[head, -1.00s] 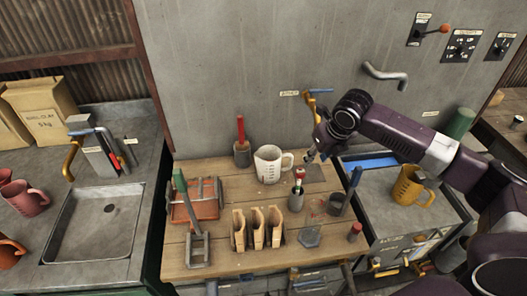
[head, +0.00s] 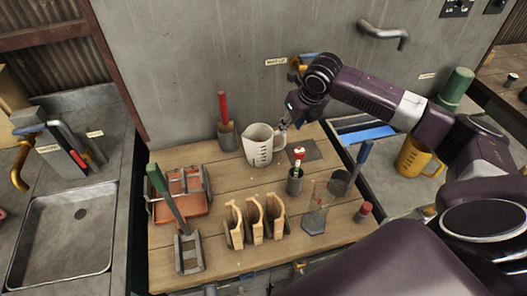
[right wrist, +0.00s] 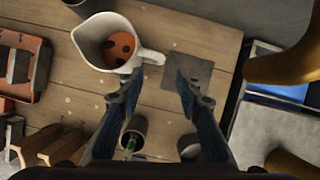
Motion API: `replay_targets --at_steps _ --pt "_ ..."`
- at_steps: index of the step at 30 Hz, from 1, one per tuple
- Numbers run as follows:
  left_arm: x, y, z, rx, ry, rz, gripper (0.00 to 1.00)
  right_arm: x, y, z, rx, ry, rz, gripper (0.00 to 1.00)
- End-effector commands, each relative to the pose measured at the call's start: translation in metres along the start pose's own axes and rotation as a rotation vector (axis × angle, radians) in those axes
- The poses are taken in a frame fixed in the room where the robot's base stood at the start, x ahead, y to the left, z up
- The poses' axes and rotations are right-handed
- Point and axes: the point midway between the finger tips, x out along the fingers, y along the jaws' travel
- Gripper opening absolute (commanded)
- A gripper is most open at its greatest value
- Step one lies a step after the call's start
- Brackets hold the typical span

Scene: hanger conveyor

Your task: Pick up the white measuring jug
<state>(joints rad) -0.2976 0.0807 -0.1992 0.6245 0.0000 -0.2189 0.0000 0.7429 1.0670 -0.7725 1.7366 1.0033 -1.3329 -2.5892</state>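The white measuring jug (head: 258,147) stands upright on the wooden workbench (head: 215,190), with its handle to the right. In the right wrist view the jug (right wrist: 90,42) shows from above, with an orange-red, dark-spotted round patch inside it. My right gripper (head: 286,122) is just right of the jug, close to its handle. In the right wrist view the right gripper (right wrist: 158,80) is open and empty, and the handle's outer end lies between its fingertips in the picture. I cannot tell whether they touch. My left gripper is not in view.
A holder with a red-handled tool (head: 226,125) stands left of the jug. A small dark cup (head: 295,184) with a red-topped item stands in front. Wooden pieces (head: 255,220) and a clear beaker (head: 314,210) are nearer. A yellow jug (head: 414,157) stands right, under my arm.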

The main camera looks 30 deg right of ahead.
Motion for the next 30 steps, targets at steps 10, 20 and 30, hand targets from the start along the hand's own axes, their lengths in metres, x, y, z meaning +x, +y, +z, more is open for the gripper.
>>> replay_targets --at_steps 10,20,30 --pt "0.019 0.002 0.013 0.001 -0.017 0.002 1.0 0.033 0.001 -0.008 0.002 0.002 0.003 0.33" --pt "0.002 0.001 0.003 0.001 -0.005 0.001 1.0 0.069 -0.001 -0.006 0.002 0.003 0.002 0.33" --pt "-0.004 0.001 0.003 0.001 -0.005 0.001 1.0 0.099 -0.002 -0.006 -0.001 0.0 0.0 0.33"
